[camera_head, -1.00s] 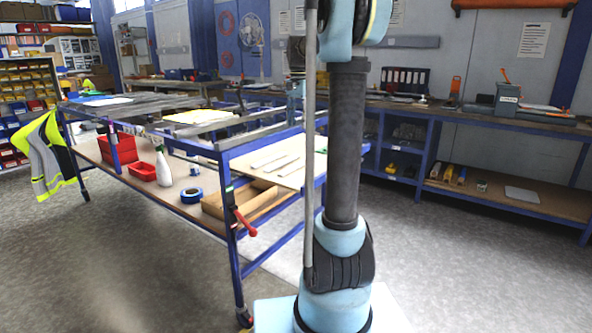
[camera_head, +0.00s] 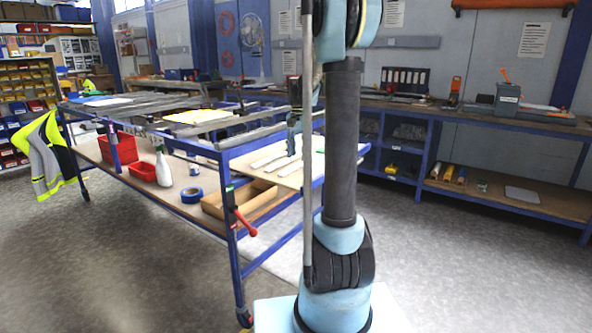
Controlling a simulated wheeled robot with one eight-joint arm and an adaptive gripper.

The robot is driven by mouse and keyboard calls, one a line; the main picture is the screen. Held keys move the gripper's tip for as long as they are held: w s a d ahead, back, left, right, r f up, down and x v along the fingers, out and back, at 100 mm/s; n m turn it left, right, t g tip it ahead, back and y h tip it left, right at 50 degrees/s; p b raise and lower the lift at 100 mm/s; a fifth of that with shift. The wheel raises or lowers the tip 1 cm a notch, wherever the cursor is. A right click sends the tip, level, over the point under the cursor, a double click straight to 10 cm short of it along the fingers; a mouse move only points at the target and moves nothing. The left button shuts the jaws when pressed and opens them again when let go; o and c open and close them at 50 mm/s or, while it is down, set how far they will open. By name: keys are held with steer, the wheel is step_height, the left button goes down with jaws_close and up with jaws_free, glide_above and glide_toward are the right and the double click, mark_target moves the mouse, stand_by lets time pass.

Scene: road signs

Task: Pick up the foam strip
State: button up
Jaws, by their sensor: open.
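Pale narrow strips (camera_head: 268,159) lie on a light wooden board at the near right end of the blue-framed bench. They are small in this view, and I cannot tell which of them is the foam strip. My gripper (camera_head: 291,150) points down over the right part of these strips, with its tips at or just above them. Its jaws are open and I see nothing held. My own arm column hides the right part of the board, and the exact gap between the fingertips and the strips cannot be told.
The bench's blue frame and rails (camera_head: 262,142) stand close around the board. A wooden tray (camera_head: 240,200), a blue tape roll (camera_head: 191,195), a white spray bottle (camera_head: 163,168) and red bins (camera_head: 142,171) sit on its lower shelf. A red-handled clamp (camera_head: 242,222) hangs on the near corner.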

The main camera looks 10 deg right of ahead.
mark_target(299, 163)
steer(key=shift+f, duration=1.9)
steer(key=shift+c, duration=0.3)
steer(key=c, duration=0.8)
steer(key=shift+r, duration=0.15)
step_height(299, 163, up, 10)
steer(key=shift+d+f, duration=0.1)
